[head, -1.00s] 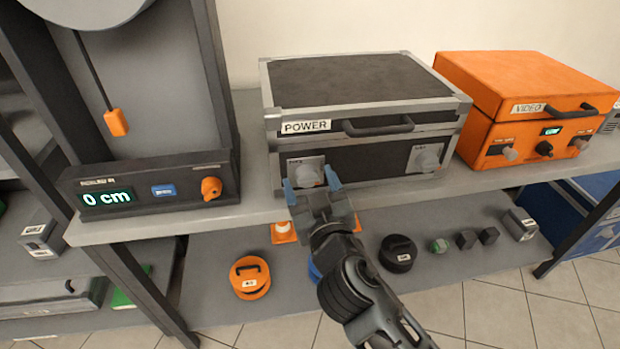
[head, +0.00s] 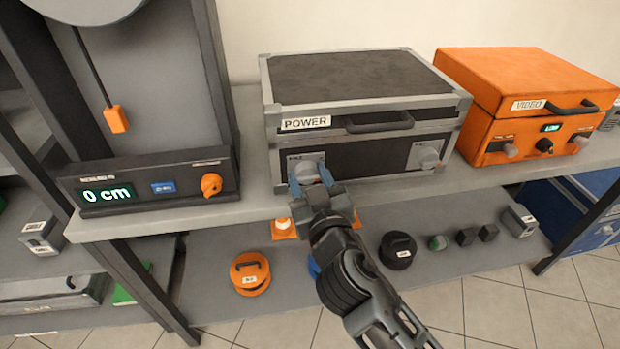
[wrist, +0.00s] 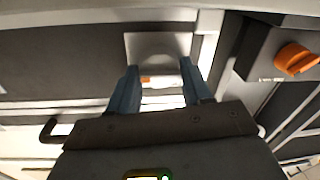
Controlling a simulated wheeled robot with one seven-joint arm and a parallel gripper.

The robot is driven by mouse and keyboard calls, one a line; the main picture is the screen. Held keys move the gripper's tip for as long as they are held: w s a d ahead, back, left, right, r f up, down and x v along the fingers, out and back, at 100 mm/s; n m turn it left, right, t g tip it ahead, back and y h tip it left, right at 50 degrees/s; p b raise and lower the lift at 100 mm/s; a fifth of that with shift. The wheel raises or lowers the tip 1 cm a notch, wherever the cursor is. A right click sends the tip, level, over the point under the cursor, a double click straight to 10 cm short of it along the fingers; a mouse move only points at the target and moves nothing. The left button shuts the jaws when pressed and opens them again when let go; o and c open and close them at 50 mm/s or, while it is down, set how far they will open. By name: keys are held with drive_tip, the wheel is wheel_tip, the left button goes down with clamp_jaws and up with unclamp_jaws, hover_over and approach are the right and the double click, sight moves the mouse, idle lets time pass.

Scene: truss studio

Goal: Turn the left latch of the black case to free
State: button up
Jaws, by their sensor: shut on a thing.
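The black case (head: 361,80) marked POWER stands on the shelf with its lid down and grey metal edges. Its left latch (head: 308,170) is a grey knob on a light plate at the front left; the plate's small lettering is too small to read. The right latch (head: 428,157) is a similar knob at the front right. My gripper (head: 309,182) is at the left latch with its blue fingers either side of the knob, shut on it. In the wrist view the latch plate (wrist: 158,48) shows beyond the fingers, and the gripper partly hides the knob.
A panel with an orange knob (head: 211,185) and a "0 cm" display (head: 107,196) stands left of the case. An orange VIDEO case (head: 527,85) stands to the right. The lower shelf holds an orange round weight (head: 250,273), a black one (head: 398,251) and small blocks.

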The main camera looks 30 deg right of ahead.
drive_tip(key=shift+n, duration=0.3)
drive_tip(key=n+p, duration=0.1)
drive_tip(key=n, duration=0.2)
drive_tip(key=shift+r+n, duration=0.15)
drive_tip(key=shift+n, duration=0.15)
drive_tip(key=n+p, duration=0.2)
drive_tip(key=n, duration=0.2)
drive_tip(key=shift+a+g, duration=0.1)
drive_tip(key=shift+g, duration=0.2)
drive_tip(key=n+p, duration=0.2)
drive_tip(key=n, duration=0.2)
drive_tip(key=shift+n, duration=0.3)
drive_tip(key=shift+w+a+n+h+p, duration=0.1)
drive_tip(key=shift+n+h+p, duration=0.25)
drive_tip(key=shift+n, duration=0.7)
drive_tip(key=shift+a+n+h+p, duration=0.15)
drive_tip(key=shift+n+p, duration=0.3)
drive_tip(key=shift+n, duration=0.6)
drive_tip(key=shift+d, duration=0.1)
drive_tip(key=o, duration=1)
drive_tip(key=shift+f, duration=0.2)
